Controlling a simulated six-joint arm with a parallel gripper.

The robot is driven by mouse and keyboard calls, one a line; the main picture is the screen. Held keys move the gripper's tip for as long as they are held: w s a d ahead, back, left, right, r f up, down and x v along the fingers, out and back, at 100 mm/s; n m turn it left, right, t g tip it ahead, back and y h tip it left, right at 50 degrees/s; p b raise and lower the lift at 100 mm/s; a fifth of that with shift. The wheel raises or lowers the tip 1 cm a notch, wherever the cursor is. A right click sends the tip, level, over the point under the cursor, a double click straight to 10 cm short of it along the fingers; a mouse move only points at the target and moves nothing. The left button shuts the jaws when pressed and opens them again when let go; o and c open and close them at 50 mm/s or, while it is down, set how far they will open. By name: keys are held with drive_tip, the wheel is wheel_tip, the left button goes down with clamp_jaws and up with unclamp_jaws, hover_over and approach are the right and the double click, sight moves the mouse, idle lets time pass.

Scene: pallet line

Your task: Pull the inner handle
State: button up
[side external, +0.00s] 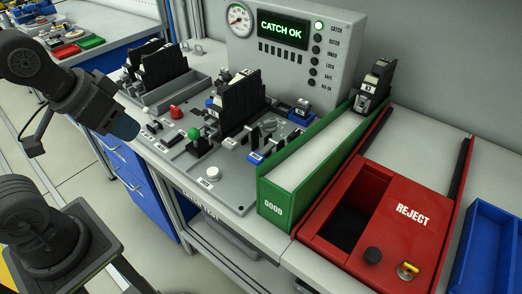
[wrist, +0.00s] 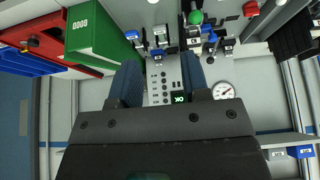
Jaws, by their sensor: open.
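My gripper (side external: 123,128) is at the left in the side view, above the front left edge of the bench and apart from the fixtures. In the wrist view its two blue fingers (wrist: 160,83) are spread with nothing between them. The grey fixture plate (side external: 236,197) carries several small mechanisms, including a green ball knob (side external: 194,134), a red knob (side external: 176,112), a white round button (side external: 213,172) and a blue-based latch (side external: 257,156). I cannot tell which part is the inner handle. The grey test panel (side external: 345,60) reads CATCH OK; its top light is lit.
A green GOOD chute (side external: 270,207) and a red REJECT bin (side external: 415,218) stand right of the plate. Black upright parts (side external: 241,106) rise at the plate's middle. A blue tray (side external: 495,245) is at far right. Air around my gripper looks free.

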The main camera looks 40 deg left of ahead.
drive_tip(key=shift+w+r, duration=0.1)
drive_tip(key=shift+c, duration=1.3)
drive_tip(key=w+n, duration=0.1)
drive_tip(key=w, duration=0.1)
drive_tip(key=w+d+r+n+g, duration=0.1)
drive_tip(key=n, duration=0.1)
drive_tip(key=w+r+n, duration=0.1)
drive_tip(key=w, duration=0.1)
drive_tip(key=shift+w+d+r+n+g, duration=0.15)
drive_tip(key=shift+w+d+n+g, duration=0.15)
drive_tip(key=shift+w+d, duration=0.05)
clamp_jaws()
drive_tip(key=w+d+f+n+g, duration=0.2)
drive_tip(key=w+d+n, duration=0.2)
drive_tip(key=w+n, duration=0.2)
drive_tip(key=w+d+f+n+g, duration=0.2)
drive_tip(key=w+d+n, duration=0.3)
drive_tip(key=w, duration=0.6)
drive_tip(key=shift+f+n, duration=0.8)
drive_tip(key=shift+n, duration=0.4)
drive_tip(key=shift+s, duration=0.1)
